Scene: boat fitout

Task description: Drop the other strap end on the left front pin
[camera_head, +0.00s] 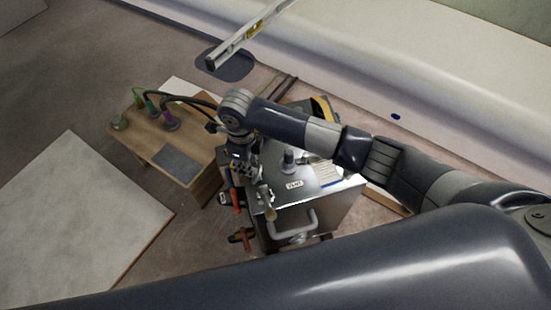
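My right gripper (258,185) hangs down over the left front part of a metal-topped cart (325,195), on an arm that comes in from the right. It is small and dark here, and I cannot tell whether its fingers are open or shut. A small tan piece (270,213) shows just below the fingers, near the cart's front left corner; I cannot tell what it is or whether it is held. I cannot make out the strap, its ends or the left front pin. My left gripper is not in view.
The cart has a front handle (293,232), a white label (294,184) and a dark upright piece (288,160) on top. Orange-handled tools (241,237) are at its left side. A wooden table (145,143) with bottles stands left. A spirit level (245,35) is at the top. The left floor holds a pale panel (75,215).

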